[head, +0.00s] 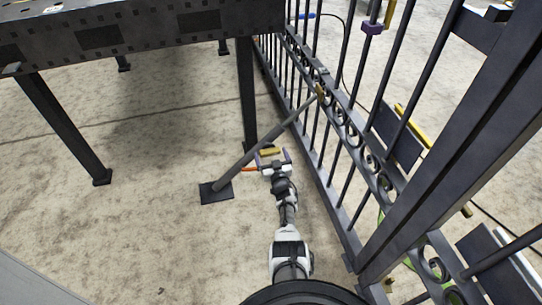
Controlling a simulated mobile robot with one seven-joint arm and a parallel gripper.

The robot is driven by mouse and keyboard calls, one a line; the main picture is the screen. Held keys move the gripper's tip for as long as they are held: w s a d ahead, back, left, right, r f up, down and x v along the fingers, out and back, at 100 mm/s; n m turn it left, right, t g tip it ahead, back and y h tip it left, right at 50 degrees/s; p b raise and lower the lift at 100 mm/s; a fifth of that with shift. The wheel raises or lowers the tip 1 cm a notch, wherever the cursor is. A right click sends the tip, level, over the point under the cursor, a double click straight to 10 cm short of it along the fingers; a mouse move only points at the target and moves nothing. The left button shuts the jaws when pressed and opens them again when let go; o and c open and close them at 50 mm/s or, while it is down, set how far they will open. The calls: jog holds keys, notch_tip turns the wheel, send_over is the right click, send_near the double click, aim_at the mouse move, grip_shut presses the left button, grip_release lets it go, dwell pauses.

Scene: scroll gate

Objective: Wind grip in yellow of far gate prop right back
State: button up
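The gate prop (237,167) is a grey diagonal tube. It rises from a dark floor plate (215,192) to a brass-yellow fitting (320,91) on the gate's rail. A short yellow grip (270,152) shows close beside the prop's lower half. An orange bar (249,169) sticks out left near it. My gripper (272,158) is at the yellow grip, with its purple-tinted fingers spread apart, one at each end of it. I see a small gap at the right finger; contact on the left is too small to tell.
The dark metal gate (345,120) runs along the right, close to my arm. A dark perforated table (140,30) stands at the upper left, one leg (247,95) behind the prop. Concrete floor (130,230) is clear at the lower left.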

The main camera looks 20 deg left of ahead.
jog(key=c, duration=0.9)
jog(key=shift+o, duration=0.2)
jog(key=shift+m, duration=0.4)
jog(key=m, duration=0.3)
jog(key=shift+m+b, duration=0.3)
jog(key=shift+m, duration=0.1)
jog(key=m, duration=0.9)
jog(key=shift+b, duration=0.3)
jog(key=m, duration=0.5)
